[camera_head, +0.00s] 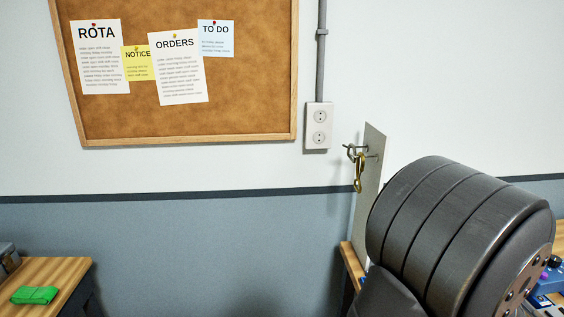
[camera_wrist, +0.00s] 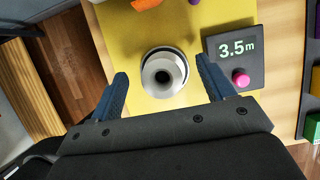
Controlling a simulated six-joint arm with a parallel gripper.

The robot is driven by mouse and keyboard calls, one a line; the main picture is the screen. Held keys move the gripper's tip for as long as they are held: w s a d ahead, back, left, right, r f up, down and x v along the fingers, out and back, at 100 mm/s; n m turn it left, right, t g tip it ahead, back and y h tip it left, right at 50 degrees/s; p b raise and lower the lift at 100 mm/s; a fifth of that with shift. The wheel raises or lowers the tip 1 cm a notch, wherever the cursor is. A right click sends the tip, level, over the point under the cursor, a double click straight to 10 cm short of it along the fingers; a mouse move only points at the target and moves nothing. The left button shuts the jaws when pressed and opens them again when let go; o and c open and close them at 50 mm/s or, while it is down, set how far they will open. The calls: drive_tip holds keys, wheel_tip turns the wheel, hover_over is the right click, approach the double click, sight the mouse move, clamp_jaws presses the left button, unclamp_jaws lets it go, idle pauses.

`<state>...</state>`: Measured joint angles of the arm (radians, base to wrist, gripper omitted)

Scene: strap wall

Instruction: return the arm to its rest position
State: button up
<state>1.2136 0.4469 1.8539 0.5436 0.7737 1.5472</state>
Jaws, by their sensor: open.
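My gripper (camera_wrist: 162,67) shows in the wrist view with its two blue fingers apart and nothing held in them. Beyond the gap between the fingers is a round, pale grey piece (camera_wrist: 165,72) with a dark centre, on a yellow surface (camera_wrist: 118,30). I cannot tell how far below the fingers it is. In the head view my dark arm fills the lower right, and the gripper itself is out of that picture.
A panel (camera_head: 369,190) carries a hook (camera_head: 352,150) with a brass clip (camera_head: 359,175), close left of my arm.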

drive_tip(key=v, duration=1.3)
drive_tip(key=x, duration=1.3)
drive_tip(key=shift+f, duration=0.35)
drive_tip(key=s+r, duration=1.2)
drive_tip(key=w+a+n+g+y, duration=0.1)
drive_tip(key=w+a+n, duration=0.2)
drive_tip(key=w, duration=0.6)
drive_tip(key=w+a+f+n+g+y, duration=0.1)
drive_tip(key=w+a+n+y, duration=0.1)
drive_tip(key=w+n, duration=0.5)
drive_tip(key=w+a+f+n+g+y, duration=0.1)
drive_tip(key=w+a+n, duration=0.3)
drive_tip(key=w, duration=0.7)
drive_tip(key=shift+w+a+f+n+g, duration=0.25)
drive_tip(key=shift+n+g, duration=0.15)
drive_tip(key=shift+n, duration=0.5)
drive_tip(key=shift+c, duration=0.3)
